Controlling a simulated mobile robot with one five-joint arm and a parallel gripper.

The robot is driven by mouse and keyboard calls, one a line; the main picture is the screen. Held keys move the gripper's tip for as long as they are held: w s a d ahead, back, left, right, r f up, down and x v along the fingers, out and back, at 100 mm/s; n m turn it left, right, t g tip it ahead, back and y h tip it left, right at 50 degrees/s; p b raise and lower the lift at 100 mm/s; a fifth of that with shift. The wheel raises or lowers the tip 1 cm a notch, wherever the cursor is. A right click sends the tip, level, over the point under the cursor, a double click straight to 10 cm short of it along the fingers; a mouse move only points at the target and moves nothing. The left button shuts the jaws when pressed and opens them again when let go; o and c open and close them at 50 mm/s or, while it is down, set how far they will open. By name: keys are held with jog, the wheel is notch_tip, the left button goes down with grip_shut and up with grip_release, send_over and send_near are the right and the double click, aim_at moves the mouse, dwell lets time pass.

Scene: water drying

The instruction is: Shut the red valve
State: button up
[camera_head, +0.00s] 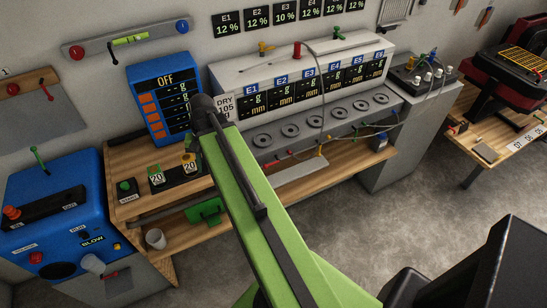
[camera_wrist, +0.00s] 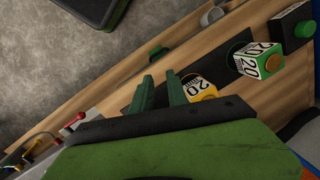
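A small red lever (camera_head: 276,163) shows at the front of the bench, below the grey panel with round dials; it looks like the red valve. A red handle with a round end (camera_wrist: 75,121) shows at the left of the wrist view, beyond my gripper. Other red parts are in view, so I cannot be sure which is the valve. My gripper (camera_wrist: 160,82) has its two green fingers apart with nothing between them, over the bench near the yellow 20 block (camera_wrist: 198,88). In the head view my arm hides the fingers.
A white 20 block (camera_wrist: 257,60), a green-topped black button box (camera_head: 126,188) and a grey cup (camera_head: 156,238) are near my gripper. A blue display box (camera_head: 160,75) stands at the back. Thin cables and a yellow lever (camera_head: 321,150) lie right of my arm. The floor is open.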

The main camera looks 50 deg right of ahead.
jog(key=s+d+r+m+t+y+p, duration=0.1)
jog(key=s+d+m, duration=0.2)
jog(key=d, duration=0.4)
jog(key=s+d+r+m, duration=0.2)
jog(key=s+d+m, duration=0.15)
jog(key=d, duration=0.45)
jog(key=m+t+p, duration=0.2)
jog(key=m+t, duration=0.1)
jog(key=m, duration=0.4)
send_near(271, 164)
jog(key=shift+g+y, duration=0.3)
jog(key=b+x, duration=0.2)
jog(key=b, duration=0.3)
jog(key=b+x, duration=0.2)
jog(key=b, duration=0.3)
jog(key=b+x, duration=0.3)
jog(key=b, duration=0.2)
jog(key=shift+w+d+f, duration=0.1)
jog(key=shift+d, duration=0.3)
jog(key=shift+w+a+f+b, duration=0.25)
jog(key=shift+f+b, duration=0.15)
jog(key=shift+b, duration=0.15)
grip_shut()
jog(key=shift+s, duration=0.1)
